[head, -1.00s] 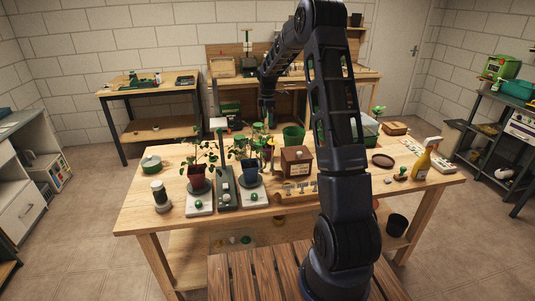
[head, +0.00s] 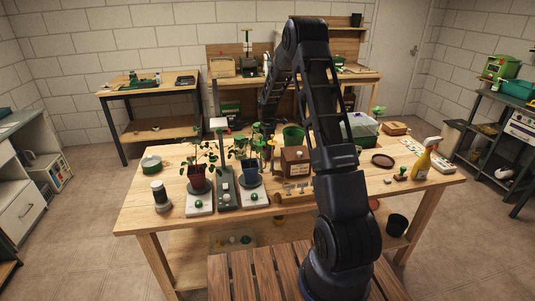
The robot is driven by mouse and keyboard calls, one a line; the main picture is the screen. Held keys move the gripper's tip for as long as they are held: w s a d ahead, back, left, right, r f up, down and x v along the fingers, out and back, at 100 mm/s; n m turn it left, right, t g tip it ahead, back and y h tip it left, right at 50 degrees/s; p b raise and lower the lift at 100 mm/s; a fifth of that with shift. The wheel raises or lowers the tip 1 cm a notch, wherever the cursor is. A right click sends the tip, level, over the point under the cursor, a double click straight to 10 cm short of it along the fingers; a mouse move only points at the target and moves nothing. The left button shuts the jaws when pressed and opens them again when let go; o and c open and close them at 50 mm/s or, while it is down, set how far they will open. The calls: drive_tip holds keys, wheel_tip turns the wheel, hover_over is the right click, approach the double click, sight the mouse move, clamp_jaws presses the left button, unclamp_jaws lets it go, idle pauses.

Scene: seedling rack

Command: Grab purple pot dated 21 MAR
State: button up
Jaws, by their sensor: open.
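A dark red pot (head: 196,185) with a leafy seedling stands on a white scale at the left of the table. A blue pot (head: 250,176) with a seedling stands on a second white scale to its right. I cannot make out a clearly purple pot or any date; small coloured things behind the blue pot are partly hidden by leaves. My gripper (head: 267,132) is open, pointing down at the far side of the table behind the seedlings. Its fingertips are small and partly covered, and I see nothing held in it.
A brown box (head: 295,161) and a green pot (head: 293,135) stand mid-table, close to my arm. A clear bin (head: 361,130), a brown saucer (head: 383,160) and a yellow spray bottle (head: 422,165) are at the right.

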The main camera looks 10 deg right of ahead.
wheel_tip(320, 180, down, 4)
drive_tip(key=shift+f, duration=0.2)
drive_tip(key=shift+c, duration=0.4)
drive_tip(key=c, duration=1.1)
drive_tip(key=shift+r, duration=0.1)
